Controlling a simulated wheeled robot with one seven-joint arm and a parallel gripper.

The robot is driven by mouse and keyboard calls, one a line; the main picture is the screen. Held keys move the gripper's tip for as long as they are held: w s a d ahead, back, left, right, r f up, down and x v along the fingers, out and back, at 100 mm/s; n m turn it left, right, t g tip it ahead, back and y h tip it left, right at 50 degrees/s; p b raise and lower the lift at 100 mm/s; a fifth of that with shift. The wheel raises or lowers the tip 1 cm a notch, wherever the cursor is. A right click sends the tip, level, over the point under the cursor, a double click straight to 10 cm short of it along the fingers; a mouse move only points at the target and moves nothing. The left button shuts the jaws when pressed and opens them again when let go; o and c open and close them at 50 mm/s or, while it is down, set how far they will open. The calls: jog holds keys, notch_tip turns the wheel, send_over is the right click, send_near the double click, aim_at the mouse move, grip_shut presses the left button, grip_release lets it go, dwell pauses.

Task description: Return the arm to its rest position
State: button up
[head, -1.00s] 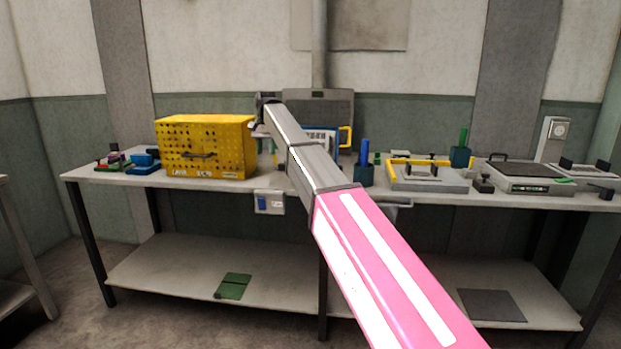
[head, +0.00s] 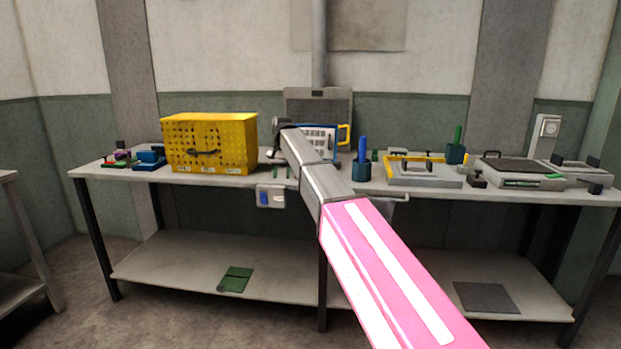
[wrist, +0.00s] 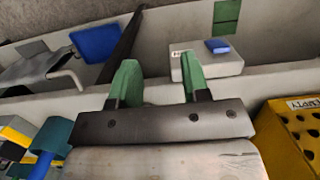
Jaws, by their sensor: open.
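My arm (head: 325,185), with a pink and white link, reaches over the workbench (head: 230,180) in the head view. Its far end is beside the right side of the yellow perforated box (head: 210,143). In the wrist view my gripper (wrist: 157,70) has two green fingers standing well apart, with nothing between them. The bench's front edge and a white box with a blue patch (wrist: 212,62) show beyond the fingers. The fingers are hard to make out in the head view.
The yellow box (wrist: 290,135) is close on the right in the wrist view. A teal holder with a blue handle (head: 361,170) and a yellow-handled grey frame (head: 425,173) stand right of the arm. A green plate (head: 236,279) lies on the lower shelf. Open floor lies in front.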

jog(key=s+d+f, duration=0.3)
jog(key=d+f, duration=0.2)
jog(key=f, duration=0.1)
jog(key=s+d+f, duration=0.3)
jog(key=d+f, duration=0.2)
jog(key=f, duration=0.2)
jog(key=s+d+f+n+t, duration=0.1)
jog(key=s+d+f, duration=1.8)
jog(key=s+f, duration=0.3)
jog(key=shift+s+d+f+t, duration=0.3)
jog(key=shift+s+d+f, duration=0.1)
jog(key=shift+s, duration=0.45)
